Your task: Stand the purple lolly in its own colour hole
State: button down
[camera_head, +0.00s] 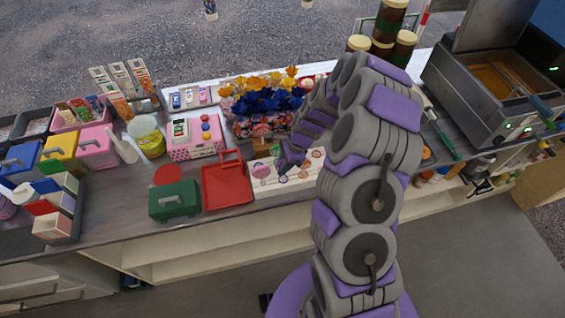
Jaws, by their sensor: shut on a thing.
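My gripper (287,157), grey and purple, is low over a white board (312,163) with coloured spots along the counter's front. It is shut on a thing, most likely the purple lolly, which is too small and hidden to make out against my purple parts. I cannot tell whether the lolly touches the board. Part of the board is hidden behind my gripper and arm, and the purple hole cannot be picked out. A pink lolly-like top (262,130) and a small green one (275,149) show just behind and left of my gripper.
A red tray (228,187) and a green box (174,200) stand left of the board. Blue and orange flower-like sweets (262,103) stand behind it. A pink spotted box (193,150) is further left. A metal fryer (490,100) is at right. My arm covers the counter's middle right.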

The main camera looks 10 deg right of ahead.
jog(key=shift+f, duration=0.4)
jog(key=c, duration=0.9)
grip_release()
jog(key=shift+o, duration=0.4)
jog(key=o, duration=0.5)
jog(key=shift+r, duration=0.1)
jog(key=shift+r+p, duration=2.95)
jog(key=shift+r, duration=1.5)
